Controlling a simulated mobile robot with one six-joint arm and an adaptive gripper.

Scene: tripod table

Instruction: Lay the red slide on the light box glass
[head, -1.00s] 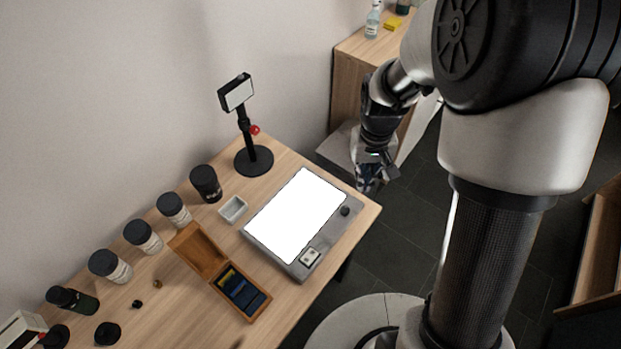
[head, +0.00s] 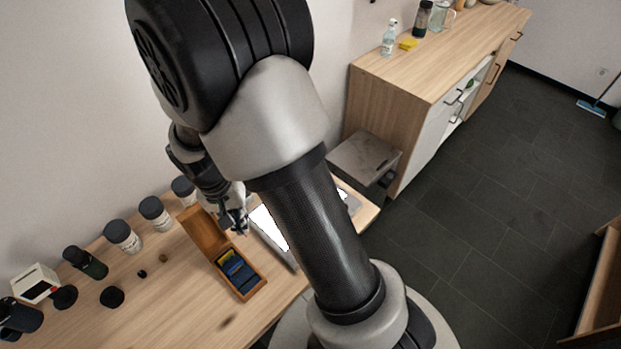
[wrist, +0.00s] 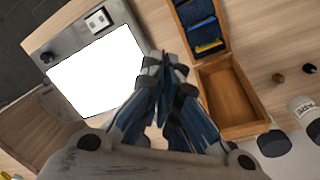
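The light box (head: 270,228) lies on the table with its white glass lit, partly hidden behind my arm in the head view. Its bare glass (wrist: 98,70) shows at the left in the wrist view. The open wooden slide box (head: 250,289) holds several dark blue slides and a yellow one, also in the wrist view (wrist: 232,92). I cannot make out a red slide. My gripper (head: 240,230) is above the table between the slide box and the light box. In the wrist view its fingertips (wrist: 164,60) come together, with nothing visible held.
Dark-lidded jars (head: 122,236) line the wall side of the table. Small dark caps (head: 112,297) lie near the left. A wooden cabinet (head: 385,110) and a grey bin (head: 365,155) stand behind. The table's front left is fairly clear.

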